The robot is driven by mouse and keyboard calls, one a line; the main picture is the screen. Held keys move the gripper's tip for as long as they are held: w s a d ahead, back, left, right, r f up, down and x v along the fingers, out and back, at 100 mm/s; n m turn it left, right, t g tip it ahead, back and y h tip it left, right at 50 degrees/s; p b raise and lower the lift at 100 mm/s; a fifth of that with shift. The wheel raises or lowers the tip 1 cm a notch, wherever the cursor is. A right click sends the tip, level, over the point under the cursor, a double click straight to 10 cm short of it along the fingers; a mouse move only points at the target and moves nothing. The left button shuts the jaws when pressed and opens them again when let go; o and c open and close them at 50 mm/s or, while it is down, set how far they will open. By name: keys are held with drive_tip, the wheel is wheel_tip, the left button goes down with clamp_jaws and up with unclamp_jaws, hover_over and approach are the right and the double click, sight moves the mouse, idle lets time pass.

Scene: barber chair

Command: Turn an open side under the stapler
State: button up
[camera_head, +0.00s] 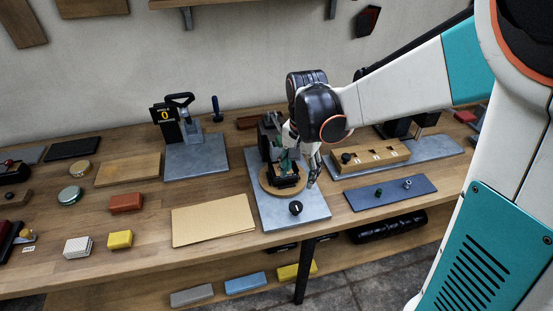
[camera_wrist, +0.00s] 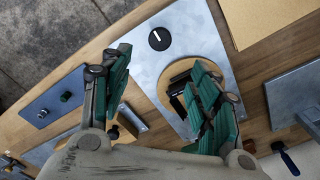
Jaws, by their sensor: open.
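The stapler (camera_head: 265,139) appears to be the dark upright machine at the back of a grey metal plate (camera_head: 312,212). A round wooden disc (camera_head: 268,187) lies on the plate in front of it. A black square-edged piece (camera_head: 287,183) sits on the disc; its open sides cannot be made out. My gripper (camera_head: 301,170) is open over the disc's right part. In the wrist view my gripper (camera_wrist: 161,62) has its green fingers wide apart. One finger covers much of the disc (camera_wrist: 207,52) and black piece (camera_wrist: 177,88); the other is beyond the plate's edge.
A black knob (camera_head: 295,208) with a white mark is at the plate's front. A tan folder (camera_head: 213,219) lies left. A blue panel (camera_head: 390,193) with small knobs and a wooden block with slots (camera_head: 370,155) are right. Another grey plate with a lever device (camera_head: 196,157) stands behind left.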

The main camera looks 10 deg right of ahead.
sight(296, 206)
wheel_tip(296, 206, down, 14)
drive_tip(key=b, duration=0.4)
idle(0.3)
drive_tip(key=c, duration=1.1)
